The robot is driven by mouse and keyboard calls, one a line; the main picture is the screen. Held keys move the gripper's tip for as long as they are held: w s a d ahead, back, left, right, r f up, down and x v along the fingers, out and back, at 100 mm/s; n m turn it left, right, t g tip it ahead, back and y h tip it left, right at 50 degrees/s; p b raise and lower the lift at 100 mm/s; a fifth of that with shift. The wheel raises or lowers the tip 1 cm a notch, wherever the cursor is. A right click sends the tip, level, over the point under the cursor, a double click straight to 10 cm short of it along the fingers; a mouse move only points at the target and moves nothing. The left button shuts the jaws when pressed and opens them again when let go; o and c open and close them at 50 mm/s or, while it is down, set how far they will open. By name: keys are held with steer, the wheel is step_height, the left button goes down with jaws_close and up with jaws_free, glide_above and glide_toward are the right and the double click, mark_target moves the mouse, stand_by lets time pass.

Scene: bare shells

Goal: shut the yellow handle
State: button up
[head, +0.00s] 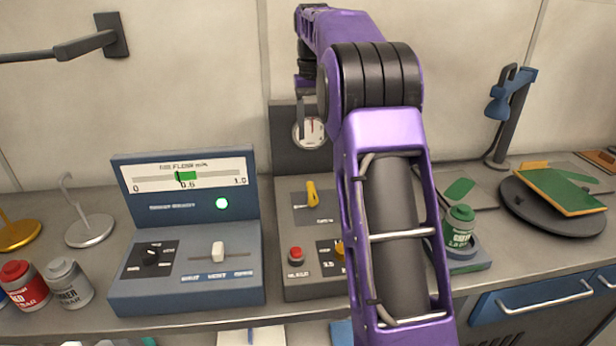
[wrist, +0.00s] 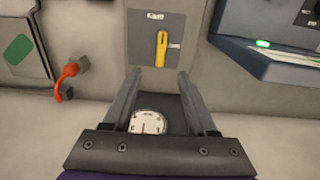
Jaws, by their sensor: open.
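The yellow handle (head: 312,193) stands on a grey panel (head: 300,222) in the middle of the bench in the head view. It also shows upright in the wrist view (wrist: 161,48), ahead of the fingertips on a grey plate. My gripper (wrist: 159,74) is open, with its two dark fingers apart and nothing between the tips. The handle lies beyond the gap and is not touched. In the head view my gripper is mostly hidden by my purple arm.
A round white gauge (head: 309,132) is mounted behind the handle; it shows between my fingers in the wrist view. A blue console (head: 187,270) stands left. A red knob (head: 295,254) is near the handle. An orange-red hooked part (wrist: 70,72) is left in the wrist view.

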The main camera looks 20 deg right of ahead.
mark_target(313, 193)
step_height(313, 193, down, 18)
steer(key=shift+r, duration=0.15)
stand_by(0.3)
jaws_close()
